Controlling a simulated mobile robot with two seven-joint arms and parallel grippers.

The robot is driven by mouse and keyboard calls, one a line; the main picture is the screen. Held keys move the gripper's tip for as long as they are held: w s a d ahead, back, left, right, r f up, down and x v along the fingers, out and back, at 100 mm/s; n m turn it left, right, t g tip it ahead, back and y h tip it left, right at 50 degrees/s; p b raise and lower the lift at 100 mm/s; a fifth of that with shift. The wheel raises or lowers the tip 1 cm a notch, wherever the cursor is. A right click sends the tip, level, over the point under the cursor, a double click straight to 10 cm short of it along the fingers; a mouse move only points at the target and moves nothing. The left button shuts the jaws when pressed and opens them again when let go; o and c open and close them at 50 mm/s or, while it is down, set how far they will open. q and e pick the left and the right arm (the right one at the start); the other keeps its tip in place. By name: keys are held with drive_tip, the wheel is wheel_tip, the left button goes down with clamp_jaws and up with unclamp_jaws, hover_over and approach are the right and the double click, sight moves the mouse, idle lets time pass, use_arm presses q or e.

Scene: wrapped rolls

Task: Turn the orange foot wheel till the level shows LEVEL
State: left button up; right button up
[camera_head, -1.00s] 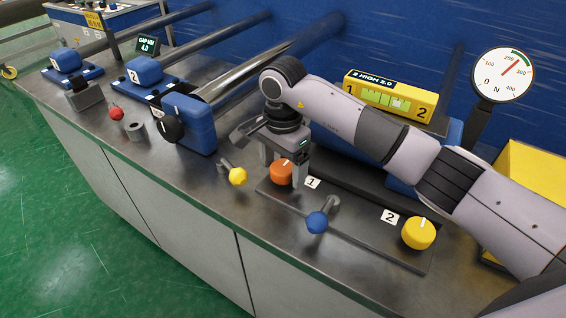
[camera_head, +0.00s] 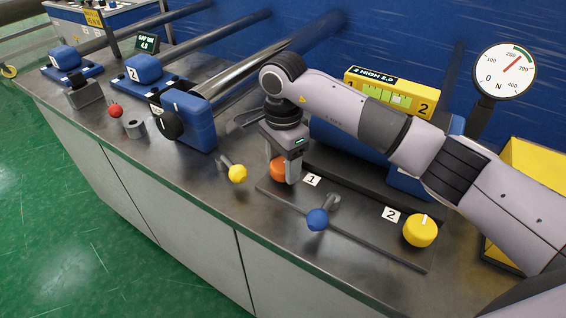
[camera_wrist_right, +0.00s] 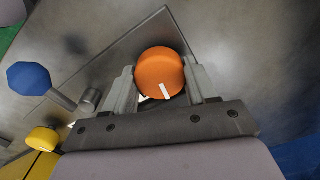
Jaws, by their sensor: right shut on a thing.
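The orange foot wheel (camera_head: 277,170) stands beside the tag 1 on the dark base plate. My right gripper (camera_head: 284,168) comes down over it from above and is shut on it. In the right wrist view the orange wheel (camera_wrist_right: 160,70), with a white mark, sits between the two fingers of the gripper (camera_wrist_right: 161,84). In the head view a finger hides part of the wheel. The yellow level (camera_head: 391,95) behind my arm reads "2 HIGH 2.0", with its pale bubble right of the middle. My left gripper is not in view.
A yellow foot wheel (camera_head: 420,231) stands beside tag 2. A blue knob (camera_head: 317,219) and a yellow knob (camera_head: 237,174) stick out on rods near the orange wheel. A round dial (camera_head: 504,71) stands at the back right. Blue blocks and rollers are at the left.

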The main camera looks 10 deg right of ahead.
drive_tip(key=m+b, duration=0.1)
drive_tip(key=m, duration=0.3)
drive_tip(key=shift+m, duration=0.3)
drive_tip(key=m+b, duration=0.1)
drive_tip(key=m, duration=0.3)
drive_tip(key=m+b, duration=0.1)
drive_tip(key=m, duration=0.4)
drive_tip(key=shift+m, duration=1.9)
drive_tip(key=o, duration=1.1)
drive_tip(key=shift+c, duration=0.2)
